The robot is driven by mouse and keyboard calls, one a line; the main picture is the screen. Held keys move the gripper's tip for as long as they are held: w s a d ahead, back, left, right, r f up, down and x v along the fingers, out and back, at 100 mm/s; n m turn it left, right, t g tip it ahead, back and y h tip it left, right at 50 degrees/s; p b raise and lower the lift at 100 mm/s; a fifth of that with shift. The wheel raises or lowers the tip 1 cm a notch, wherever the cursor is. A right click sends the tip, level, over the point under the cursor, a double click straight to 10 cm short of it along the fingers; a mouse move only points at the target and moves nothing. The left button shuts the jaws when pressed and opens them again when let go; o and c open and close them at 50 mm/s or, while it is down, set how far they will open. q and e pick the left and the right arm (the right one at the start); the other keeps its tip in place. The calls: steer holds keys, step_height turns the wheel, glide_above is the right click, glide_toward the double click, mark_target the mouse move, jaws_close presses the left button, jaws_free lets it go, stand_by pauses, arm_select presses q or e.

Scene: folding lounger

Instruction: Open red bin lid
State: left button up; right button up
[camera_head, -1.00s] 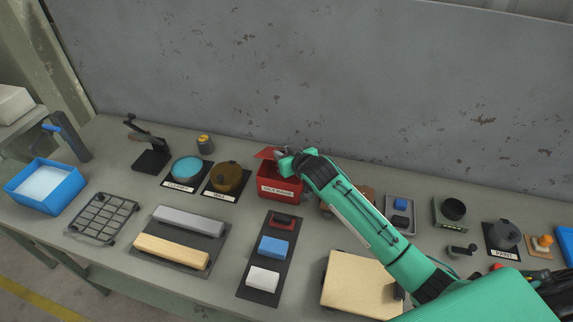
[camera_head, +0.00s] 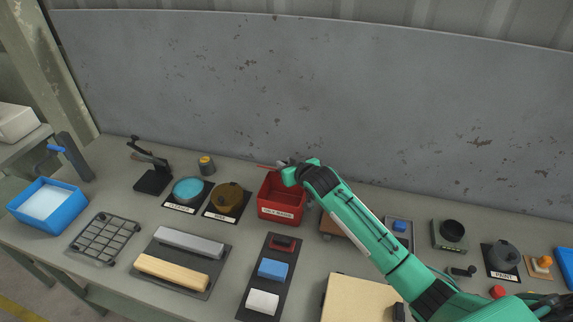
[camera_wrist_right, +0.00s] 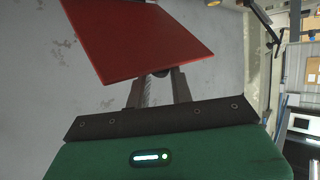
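The red bin (camera_head: 281,205) with a white label stands on the bench in the head view, and its inside shows. Its red lid (camera_head: 270,166) is raised and seen nearly edge-on at the bin's back. My right gripper (camera_head: 284,167) is at the raised lid, above the bin's back edge. In the right wrist view the lid (camera_wrist_right: 138,38) is a tilted red plate that covers the tips of my right fingers (camera_wrist_right: 160,78). A gap shows between the fingers, with a small dark piece near the lid's edge. Whether they grip anything is hidden. My left gripper is out of view.
A brown round container (camera_head: 228,196) and a blue-topped one (camera_head: 188,189) stand left of the bin. A dark tray with blocks (camera_head: 269,276) lies in front. A wooden board (camera_head: 357,297) is at front right. A grey wall (camera_head: 300,90) rises behind the bench.

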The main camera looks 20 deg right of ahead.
steer(key=o, duration=0.3)
steer(key=shift+d, duration=0.15)
steer(key=shift+o, duration=0.3)
steer(key=shift+s+r+b, duration=0.1)
steer(key=shift+s+b, duration=0.2)
steer(key=shift+s, duration=0.25)
steer(key=b+v, duration=0.3)
steer(key=v, duration=0.9)
steer(key=shift+s+d+r, duration=0.2)
steer(key=shift+s+r, duration=0.05)
steer(key=shift+r, duration=0.05)
steer(key=shift+f, duration=0.1)
